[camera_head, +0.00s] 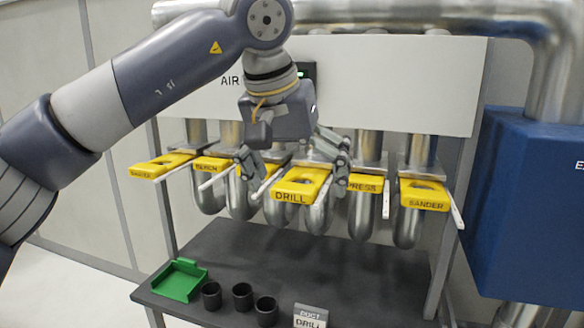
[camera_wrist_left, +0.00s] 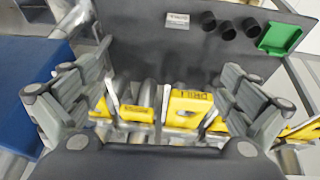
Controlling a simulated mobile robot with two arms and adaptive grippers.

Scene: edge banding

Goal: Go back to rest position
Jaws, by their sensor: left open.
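My left gripper (camera_head: 290,165) hangs in front of the row of duct gates, its fingers spread apart above and around the yellow DRILL gate (camera_head: 301,184). In the left wrist view my left gripper (camera_wrist_left: 158,100) is open, with the DRILL gate (camera_wrist_left: 187,107) between the fingers in the picture and nothing held. I cannot tell whether a finger touches the gate. The DRILL gate sticks out further forward than the gates beside it. My right gripper is not in view.
Other yellow gates, such as SANDER (camera_head: 425,195) and PRESS (camera_head: 365,183), line the metal pipes. Below, a dark shelf (camera_head: 225,255) carries a green tray (camera_head: 180,280), three black cups (camera_head: 242,296) and a DRILL sign (camera_head: 310,316). A blue cabinet (camera_head: 530,200) stands at the right.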

